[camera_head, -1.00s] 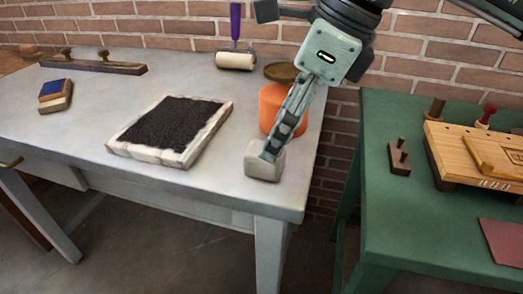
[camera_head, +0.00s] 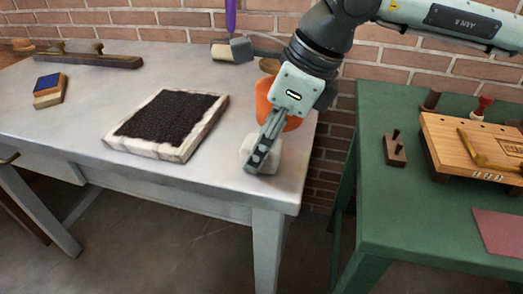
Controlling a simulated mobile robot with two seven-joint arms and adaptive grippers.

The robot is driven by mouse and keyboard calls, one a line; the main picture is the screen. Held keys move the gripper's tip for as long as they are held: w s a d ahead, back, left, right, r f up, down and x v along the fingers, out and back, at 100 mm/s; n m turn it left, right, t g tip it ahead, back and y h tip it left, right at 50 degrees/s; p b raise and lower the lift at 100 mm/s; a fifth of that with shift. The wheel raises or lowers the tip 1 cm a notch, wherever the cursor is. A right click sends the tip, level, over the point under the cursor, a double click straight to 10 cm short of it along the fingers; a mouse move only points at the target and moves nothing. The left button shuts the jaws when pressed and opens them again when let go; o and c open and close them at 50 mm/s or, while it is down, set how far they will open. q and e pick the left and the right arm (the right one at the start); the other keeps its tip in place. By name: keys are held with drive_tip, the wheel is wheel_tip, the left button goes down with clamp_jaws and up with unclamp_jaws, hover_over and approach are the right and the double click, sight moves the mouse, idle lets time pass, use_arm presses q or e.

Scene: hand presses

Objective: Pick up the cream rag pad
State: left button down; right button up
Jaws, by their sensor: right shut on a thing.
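The cream rag pad (camera_head: 274,160) is a small pale block at the front right corner of the grey table (camera_head: 215,185). My right gripper (camera_head: 258,158) reaches down onto it from the upper right and is shut on it. The fingers cover the middle of the pad. I cannot tell whether the pad touches the table or is slightly above it. My left gripper is not in view.
An orange container (camera_head: 264,100) stands close behind the gripper. A black-topped pale slab (camera_head: 168,122) lies to the left. A roller (camera_head: 222,52) lies at the back. The green table (camera_head: 400,225) on the right holds a wooden press (camera_head: 465,145).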

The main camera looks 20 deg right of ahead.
sight(247, 142)
drive_tip(key=c, duration=0.3)
drive_tip(key=shift+r, duration=0.1)
